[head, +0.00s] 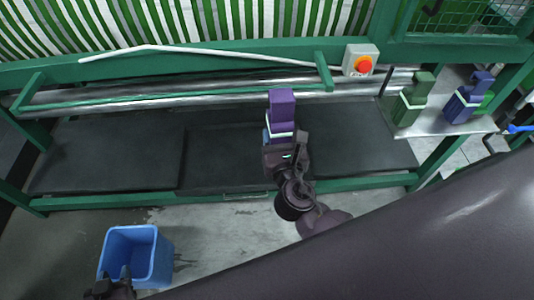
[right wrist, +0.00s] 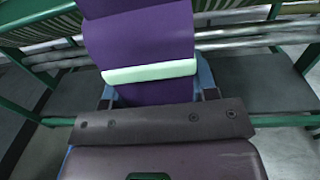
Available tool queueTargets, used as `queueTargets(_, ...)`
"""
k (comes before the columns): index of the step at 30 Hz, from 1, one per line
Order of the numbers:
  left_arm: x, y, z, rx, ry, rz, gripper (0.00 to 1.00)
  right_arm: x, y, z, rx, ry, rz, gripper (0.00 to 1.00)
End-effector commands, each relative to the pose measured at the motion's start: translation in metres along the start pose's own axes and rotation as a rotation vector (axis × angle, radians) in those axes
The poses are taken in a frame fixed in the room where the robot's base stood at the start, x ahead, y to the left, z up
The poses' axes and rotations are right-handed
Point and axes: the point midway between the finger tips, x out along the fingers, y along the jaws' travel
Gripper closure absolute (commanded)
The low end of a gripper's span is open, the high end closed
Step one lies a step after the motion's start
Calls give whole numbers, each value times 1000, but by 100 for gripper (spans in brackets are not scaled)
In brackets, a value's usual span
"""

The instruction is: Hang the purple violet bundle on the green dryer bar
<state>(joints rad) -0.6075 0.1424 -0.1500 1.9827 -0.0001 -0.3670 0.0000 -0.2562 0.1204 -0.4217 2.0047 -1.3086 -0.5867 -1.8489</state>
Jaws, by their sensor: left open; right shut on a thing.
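The purple violet bundle (head: 281,108) has a pale band around it and is held upright in my right gripper (head: 281,138), in front of the dryer frame. It fills the upper middle of the right wrist view (right wrist: 140,50), with blue pads of the gripper at both sides of it. The green dryer bar (head: 170,96) runs across the frame just behind and left of the bundle, above silver rollers. In the head view the bundle overlaps the bar's right part; I cannot tell whether they touch. My left gripper (head: 116,284) is open and empty near the blue bin.
A blue bin (head: 158,258) stands on the floor at lower left. A metal shelf (head: 430,124) at right holds a green bundle (head: 411,103) and a blue-violet bundle (head: 466,100). A control box with a red button (head: 363,66) sits on the green frame. My own dark arm covers the lower right.

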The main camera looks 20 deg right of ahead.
Motion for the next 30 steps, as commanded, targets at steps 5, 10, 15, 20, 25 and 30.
queueTargets(5,3,1,-2,1,8,1,57,-17,14,-23,-4,3,-56,75)
queueTargets(10,4,1,-4,1,14,2,57,-24,21,-31,-11,-1,-76,75)
queueTargets(15,5,1,-6,1,17,2,57,-21,21,-31,-13,-3,-79,75)
queueTargets(20,4,1,-6,1,16,2,57,-12,20,-31,-13,-4,-79,75)
queueTargets(25,4,1,-5,1,15,2,57,-1,20,-31,-14,-4,-78,75)
queueTargets(30,2,1,-2,0,9,1,57,10,19,-31,-13,-4,-78,75)
